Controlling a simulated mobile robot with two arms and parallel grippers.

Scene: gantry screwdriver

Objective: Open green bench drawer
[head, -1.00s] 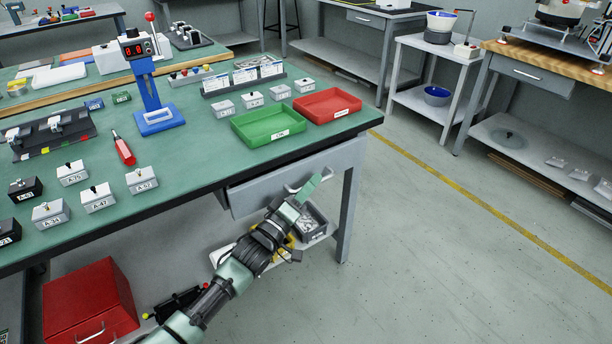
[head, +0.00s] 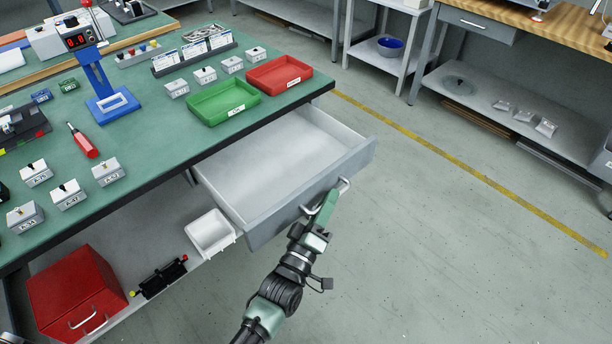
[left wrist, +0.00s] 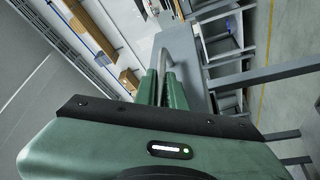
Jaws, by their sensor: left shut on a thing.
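The green bench (head: 150,150) has a grey drawer (head: 312,192) under its right end. The drawer is pulled well out and its pale inside looks empty. Its curved handle (head: 343,187) is on the front face. My left gripper (head: 328,203) is at the handle, shut on it. In the left wrist view the fingers (left wrist: 162,88) close around the handle bar (left wrist: 166,62). My right gripper is not in view.
A white bin (head: 211,232), a black tool and a red toolbox (head: 75,290) are on the lower shelf. Green (head: 222,102) and red (head: 280,73) trays sit above the drawer. The floor to the right is clear.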

